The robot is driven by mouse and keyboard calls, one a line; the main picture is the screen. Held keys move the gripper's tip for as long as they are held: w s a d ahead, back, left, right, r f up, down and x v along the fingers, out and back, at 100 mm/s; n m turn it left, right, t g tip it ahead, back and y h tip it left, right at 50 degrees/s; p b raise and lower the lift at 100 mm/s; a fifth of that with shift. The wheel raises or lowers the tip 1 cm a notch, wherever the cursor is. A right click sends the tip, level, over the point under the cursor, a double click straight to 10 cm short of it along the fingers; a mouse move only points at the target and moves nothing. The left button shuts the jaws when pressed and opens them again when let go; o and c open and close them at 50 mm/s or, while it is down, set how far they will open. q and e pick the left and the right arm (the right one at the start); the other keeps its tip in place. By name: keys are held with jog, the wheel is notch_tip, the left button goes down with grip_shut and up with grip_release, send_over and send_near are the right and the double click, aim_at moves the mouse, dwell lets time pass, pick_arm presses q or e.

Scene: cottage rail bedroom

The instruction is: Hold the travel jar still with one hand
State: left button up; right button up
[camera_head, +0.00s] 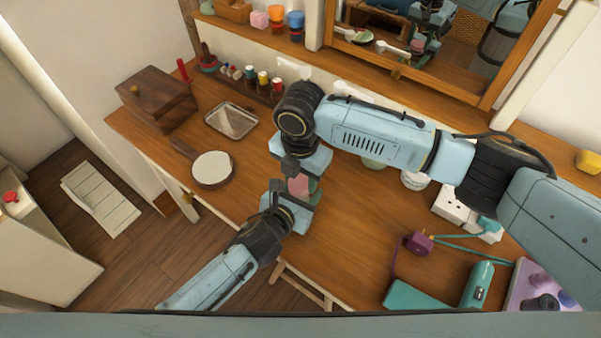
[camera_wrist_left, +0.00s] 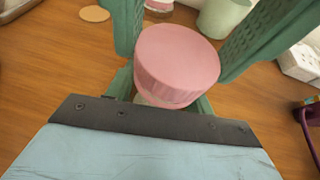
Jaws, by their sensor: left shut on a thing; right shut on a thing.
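The travel jar, with a ridged pink lid (camera_wrist_left: 178,60), stands in the middle of the left wrist view. Only a little of its pale body shows under the lid. In the head view the pink lid (camera_head: 298,186) shows small between my two grippers. My left gripper (camera_head: 299,199) comes from the front left and is shut on the jar, low under the lid. My right gripper (camera_head: 301,178) reaches in from the back right. Its green fingers (camera_wrist_left: 182,65) lie on both sides of the lid and are shut on it. The jar's lower part is hidden.
A round paddle-like item (camera_head: 212,169), a metal tray (camera_head: 231,120) and a wooden box (camera_head: 157,98) lie to the left on the wooden table (camera_head: 345,235). A mirror stands behind.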

jog(key=shift+f, duration=0.1)
jog(key=m, duration=0.6)
jog(key=o, duration=1)
jog(key=shift+c, duration=0.2)
jog(key=shift+r, duration=2.25)
